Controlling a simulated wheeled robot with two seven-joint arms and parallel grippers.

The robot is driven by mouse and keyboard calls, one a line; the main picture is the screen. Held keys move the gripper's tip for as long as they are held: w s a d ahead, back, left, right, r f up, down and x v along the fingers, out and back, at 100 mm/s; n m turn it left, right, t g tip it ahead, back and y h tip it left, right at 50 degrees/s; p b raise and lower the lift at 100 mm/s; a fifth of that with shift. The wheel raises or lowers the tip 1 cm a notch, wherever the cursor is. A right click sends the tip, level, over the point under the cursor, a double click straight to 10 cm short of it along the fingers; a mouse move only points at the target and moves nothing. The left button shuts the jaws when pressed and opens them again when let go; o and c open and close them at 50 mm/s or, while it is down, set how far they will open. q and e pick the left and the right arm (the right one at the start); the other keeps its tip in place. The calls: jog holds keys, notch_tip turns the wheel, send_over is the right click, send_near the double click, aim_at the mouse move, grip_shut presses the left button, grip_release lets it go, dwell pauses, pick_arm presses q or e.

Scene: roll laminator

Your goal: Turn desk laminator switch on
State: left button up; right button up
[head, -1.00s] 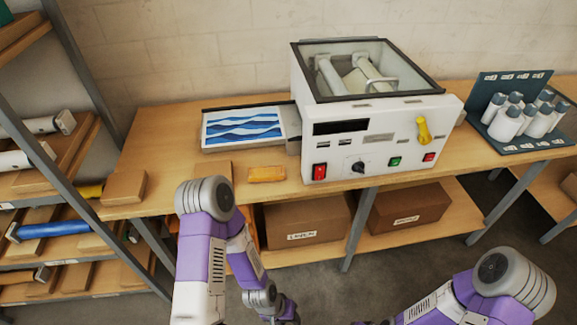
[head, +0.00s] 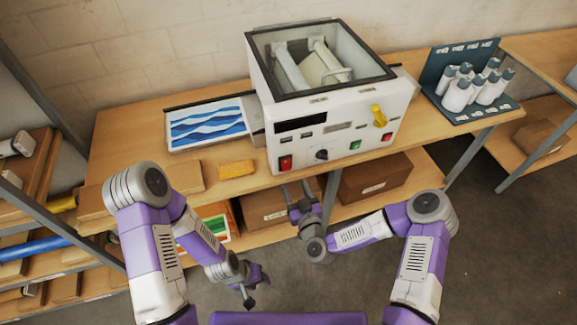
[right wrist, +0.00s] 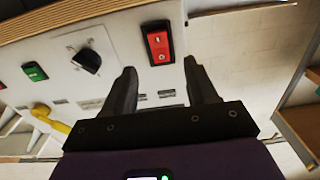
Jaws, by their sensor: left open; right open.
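The white desk laminator (head: 340,137) stands on the wooden bench, with a glass-topped lid. Its red rocker switch (head: 285,162) is at the lower left of the front panel. The red switch also shows in the right wrist view (right wrist: 158,43), between and beyond the fingers. My right gripper (head: 299,187) is open and empty, in front of and just below the laminator's front panel. Its fingers (right wrist: 165,80) point toward the panel, either side of the red switch in that view; I see no contact. My left gripper (head: 250,290) is open and empty, low in front of the bench.
The panel also has a black knob (head: 321,155), a green button (head: 355,145), a smaller red button (head: 387,137) and a yellow lever (head: 379,116). A wave print (head: 207,124) lies left. Bottles (head: 470,90) stand right. Cardboard boxes (head: 375,178) sit below.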

aim_at(286, 166)
jog(key=x, duration=0.7)
jog(key=shift+w, duration=0.2)
jog(key=shift+c, duration=0.4)
